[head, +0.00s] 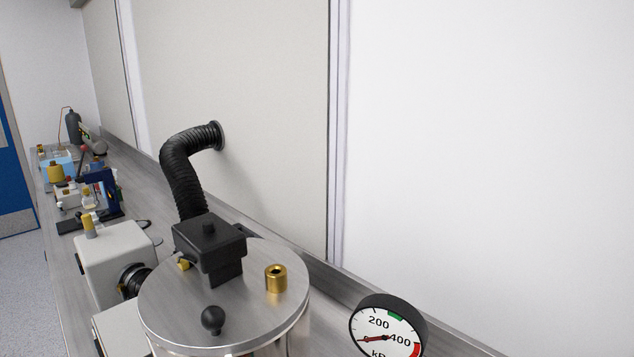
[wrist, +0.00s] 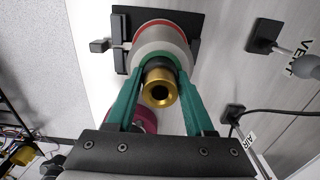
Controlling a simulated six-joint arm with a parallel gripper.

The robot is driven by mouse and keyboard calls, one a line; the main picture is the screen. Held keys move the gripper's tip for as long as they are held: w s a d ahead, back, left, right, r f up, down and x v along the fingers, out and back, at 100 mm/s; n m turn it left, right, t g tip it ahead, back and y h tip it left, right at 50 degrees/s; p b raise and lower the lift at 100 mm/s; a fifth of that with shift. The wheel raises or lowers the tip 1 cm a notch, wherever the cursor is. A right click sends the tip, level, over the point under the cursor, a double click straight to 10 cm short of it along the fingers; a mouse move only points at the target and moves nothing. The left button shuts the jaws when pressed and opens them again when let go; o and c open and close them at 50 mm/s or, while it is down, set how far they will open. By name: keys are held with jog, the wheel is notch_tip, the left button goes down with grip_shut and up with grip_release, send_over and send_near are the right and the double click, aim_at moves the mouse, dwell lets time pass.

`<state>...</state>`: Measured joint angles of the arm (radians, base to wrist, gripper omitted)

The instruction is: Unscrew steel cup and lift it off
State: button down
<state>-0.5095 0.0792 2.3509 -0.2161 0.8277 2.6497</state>
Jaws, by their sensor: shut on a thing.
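In the wrist view, my gripper (wrist: 161,66) has two green fingers, one on each side of a pale grey round body (wrist: 160,38) with a red band, which I take to be the steel cup. The fingers are shut on it. A brass piece (wrist: 159,88) with a dark round hole sits in the middle between the fingers and points toward the camera. The fingers hide parts of the cup's sides. How far the cup is screwed in cannot be told. Neither my gripper nor this cup shows in the head view.
A black bracket (wrist: 193,22) stands behind the cup. A magenta round part (wrist: 144,120) lies beside the left finger. VENT and AIR labelled fittings are at right. The head view shows a round metal lid (head: 252,317), brass fitting (head: 276,279), black hose (head: 180,165) and pressure gauge (head: 388,328).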

jog(key=n, duration=0.5)
jog(key=shift+n, duration=0.3)
jog(key=n, duration=0.5)
jog(key=shift+n, duration=0.5)
